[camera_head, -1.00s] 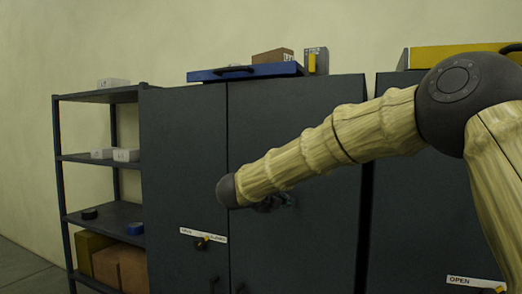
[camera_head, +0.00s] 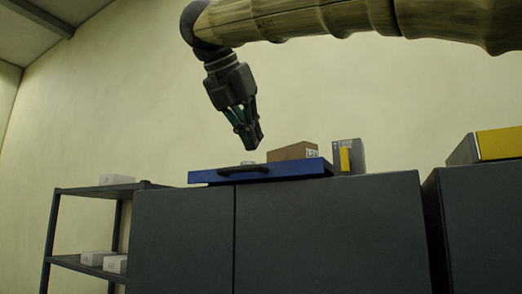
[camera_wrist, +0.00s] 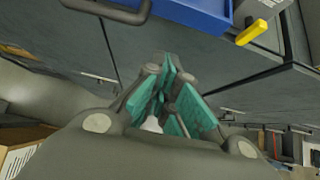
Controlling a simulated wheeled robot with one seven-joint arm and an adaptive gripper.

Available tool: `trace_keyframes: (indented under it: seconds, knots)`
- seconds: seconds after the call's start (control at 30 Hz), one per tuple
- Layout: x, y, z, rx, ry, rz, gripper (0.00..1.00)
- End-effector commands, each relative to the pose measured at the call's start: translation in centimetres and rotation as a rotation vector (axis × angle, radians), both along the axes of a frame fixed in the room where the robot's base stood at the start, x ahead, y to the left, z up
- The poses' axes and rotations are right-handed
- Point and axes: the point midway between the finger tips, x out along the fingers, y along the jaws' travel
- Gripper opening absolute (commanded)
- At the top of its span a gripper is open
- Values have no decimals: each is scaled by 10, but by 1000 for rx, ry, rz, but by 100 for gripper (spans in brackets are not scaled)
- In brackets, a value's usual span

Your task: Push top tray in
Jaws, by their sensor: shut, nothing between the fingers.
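The blue top tray (camera_head: 290,170) lies on top of the dark cabinet (camera_head: 320,225), with its front edge and dark handle (camera_head: 243,172) toward me. Its front appears to overhang the cabinet's front. My gripper (camera_head: 254,142) points down just above the handle and looks apart from it. Its fingers are shut and empty. In the wrist view, the teal-padded fingers (camera_wrist: 168,75) are in the middle, with the blue tray (camera_wrist: 205,12) and handle (camera_wrist: 115,8) at the top edge. How far the gripper stands in front of the tray is unclear.
A brown box (camera_head: 290,152) is on the tray, and a grey box with a yellow part (camera_head: 350,158) stands right of it. A shelf rack (camera_head: 90,191) with white boxes is at left. A second cabinet (camera_head: 480,220) carries a yellow-topped case (camera_head: 500,143) at right.

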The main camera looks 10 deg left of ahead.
Motion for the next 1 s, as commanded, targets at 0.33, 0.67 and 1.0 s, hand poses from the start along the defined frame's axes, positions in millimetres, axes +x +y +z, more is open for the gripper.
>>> trace_keyframes:
  seconds: [0.33, 0.67, 1.0]
  knots:
    - [40, -16, -35, -3, 2, -1, 0]
    - [79, -28, -56, -2, 1, 2, 0]
    - [100, -36, -59, -2, 0, 2, 0]
